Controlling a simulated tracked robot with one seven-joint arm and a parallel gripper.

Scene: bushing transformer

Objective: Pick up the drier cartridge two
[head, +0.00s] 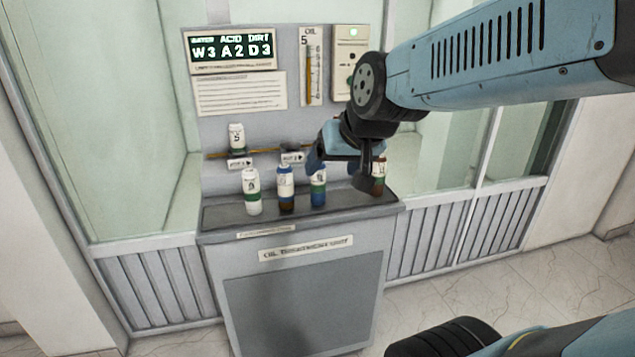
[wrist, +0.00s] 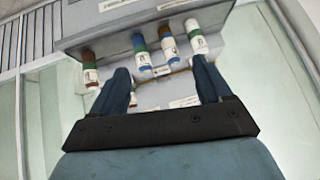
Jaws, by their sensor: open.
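Several cartridges stand in a row on the ledge of the grey unit: a white one with a green band (head: 251,191), a brown one with a blue cap (head: 286,187), a blue one with a green band (head: 318,186) and a brown one with a green band (head: 379,175). Their small labels are too blurred to tell which is number two. My gripper (head: 341,172) is open and empty near the right half of the row. In the wrist view its fingers (wrist: 160,68) are spread apart, with the blue (wrist: 142,52) and blue-capped (wrist: 169,47) cartridges beyond the gap between them.
Another cartridge (head: 237,139), marked 5, stands on a small upper shelf at left. Behind the row is an upright panel (head: 241,93) with a display and an oil gauge (head: 312,66). The ledge (head: 228,213) is clear in front. Glass walls flank the unit.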

